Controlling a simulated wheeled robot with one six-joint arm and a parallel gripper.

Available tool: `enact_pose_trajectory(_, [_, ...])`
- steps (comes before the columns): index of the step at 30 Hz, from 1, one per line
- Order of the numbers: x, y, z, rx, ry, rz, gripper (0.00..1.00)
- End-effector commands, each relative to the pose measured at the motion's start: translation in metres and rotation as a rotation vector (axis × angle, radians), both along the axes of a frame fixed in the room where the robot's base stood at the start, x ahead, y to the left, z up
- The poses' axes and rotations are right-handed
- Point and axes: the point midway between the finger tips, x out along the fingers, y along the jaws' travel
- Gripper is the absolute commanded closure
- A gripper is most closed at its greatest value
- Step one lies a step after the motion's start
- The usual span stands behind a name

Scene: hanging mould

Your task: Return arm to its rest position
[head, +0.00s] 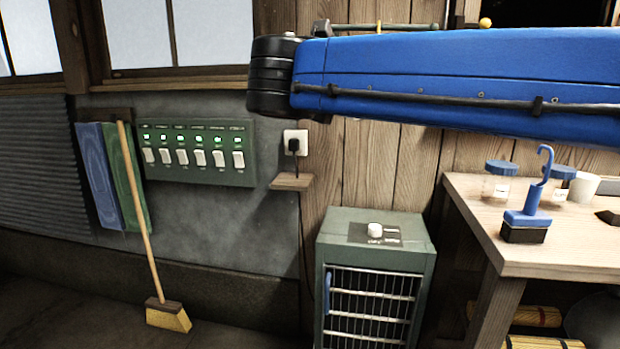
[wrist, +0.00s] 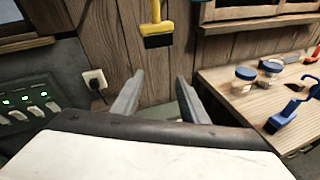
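My gripper (wrist: 160,80) shows in the wrist view with its two grey fingers spread apart. Nothing is held between them, and I see wooden wall planks through the gap. The white and dark gripper body fills the bottom of that view. The fingers point toward the wall, between the socket and the workbench in the picture. In the head view a blue link of my arm (head: 450,80) stretches across the upper right, ending in a black ribbed joint; the gripper itself is not visible there.
A green switch panel (head: 198,152) and plugged socket (head: 295,142) are on the wall. A broom (head: 140,210) leans at left. A green cabinet (head: 372,275) stands beside the workbench (head: 590,245), which bears jars and a blue hooked brush (head: 527,215). A yellow-handled brush (wrist: 157,30) hangs above my fingers.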

Motion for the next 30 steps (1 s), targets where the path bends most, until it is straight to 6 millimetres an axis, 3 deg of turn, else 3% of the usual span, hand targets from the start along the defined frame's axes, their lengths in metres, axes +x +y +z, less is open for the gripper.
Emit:
enact_pose_trajectory(7, [-0.012,-0.075,-0.065,0.278,0.058,-0.134,0.6])
enact_pose_trajectory(15, [-0.051,-0.148,-0.147,0.653,0.09,-0.353,0.6])
enact_pose_trajectory(24, [-0.111,-0.2,-0.232,1.072,0.06,-0.654,0.6])
enact_pose_trajectory(30, [-0.155,-0.218,-0.283,1.352,0.0,-0.884,0.6])
